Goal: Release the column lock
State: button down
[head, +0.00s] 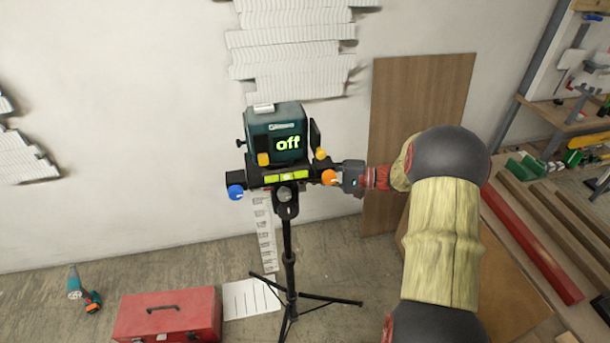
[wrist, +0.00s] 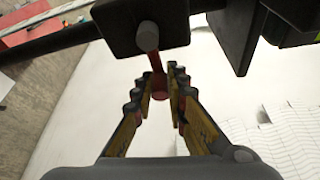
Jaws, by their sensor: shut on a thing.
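A black tripod (head: 289,255) carries a dark green device (head: 277,134) whose screen reads "off". A blue knob (head: 235,192) is at the left of its head and an orange knob (head: 329,177) at the right. My gripper (head: 346,178) is beside the head's right side, close to the orange knob. In the wrist view, a red lever (wrist: 152,58) with a grey round pivot sticks out of a black block (wrist: 180,22). My gripper (wrist: 160,80) is shut on this lever's end. In the head view the lever cannot be made out.
Yellow knobs (head: 263,159) and a yellow-green level vial (head: 294,175) are on the tripod's head. A red toolbox (head: 168,314) and a drill (head: 82,289) are on the floor at left. A wooden board (head: 415,130) leans on the wall; a cluttered bench (head: 560,215) is at right.

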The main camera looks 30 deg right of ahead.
jog(key=c, duration=1.8)
grip_release()
jog(key=shift+o, duration=0.2)
jog(key=v, duration=1.2)
